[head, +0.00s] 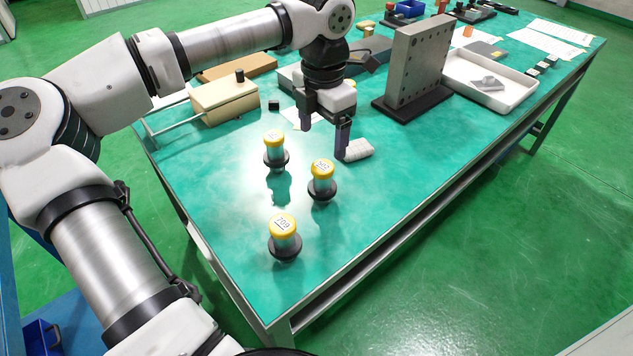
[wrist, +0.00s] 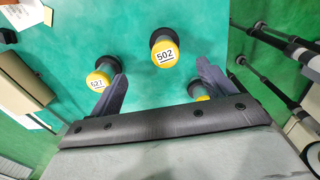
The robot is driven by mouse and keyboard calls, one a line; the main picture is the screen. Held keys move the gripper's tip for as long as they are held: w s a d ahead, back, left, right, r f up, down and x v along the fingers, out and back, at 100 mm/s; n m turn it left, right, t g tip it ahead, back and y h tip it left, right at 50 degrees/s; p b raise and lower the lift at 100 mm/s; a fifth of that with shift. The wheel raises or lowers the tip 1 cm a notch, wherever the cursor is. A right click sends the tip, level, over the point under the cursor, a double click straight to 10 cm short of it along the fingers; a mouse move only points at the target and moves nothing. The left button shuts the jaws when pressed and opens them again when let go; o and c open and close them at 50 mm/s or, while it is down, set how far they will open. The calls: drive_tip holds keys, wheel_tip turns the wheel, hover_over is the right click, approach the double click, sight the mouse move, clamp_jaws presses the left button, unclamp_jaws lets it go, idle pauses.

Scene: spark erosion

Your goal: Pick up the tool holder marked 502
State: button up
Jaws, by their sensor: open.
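The tool holder marked 502 (wrist: 165,53) has a yellow cap and dark base. It shows in the wrist view beyond and between my fingertips. In the head view, the right-hand holder of the group (head: 322,180) appears to be it, upright on the table. A holder marked 527 (wrist: 98,80) is beside the left finger in the wrist view; it appears to be the rear holder (head: 275,150) in the head view. A third holder (head: 285,238) stands nearest, its label hidden in the wrist view. My gripper (head: 325,137) is open and empty above the table.
A grey perforated plate (head: 418,60) stands upright behind the gripper. A pale block (head: 357,150) lies near the gripper. A white tray (head: 487,85) is at right and a beige box (head: 224,98) at left. The front table area around the holders is clear.

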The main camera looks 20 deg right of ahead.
sight(323, 164)
wheel_tip(323, 164, down, 8)
drive_tip(key=shift+s+r+p, duration=0.1)
drive_tip(key=shift+p, duration=0.4)
drive_tip(key=shift+s+a+f+p, duration=0.1)
drive_tip(key=shift+f+p, duration=0.2)
drive_tip(key=shift+f, duration=0.6)
drive_tip(key=shift+s+d+f+p, duration=0.1)
drive_tip(key=shift+f+p, duration=0.15)
drive_tip(key=shift+f, duration=0.7)
drive_tip(key=shift+s+a+f+p, duration=0.1)
drive_tip(key=shift+f+p, duration=0.2)
drive_tip(key=shift+f, duration=0.6)
drive_tip(key=shift+c, duration=0.4)
drive_tip(key=c, duration=1.2)
drive_tip(key=shift+c, duration=0.4)
drive_tip(key=shift+r, duration=0.15)
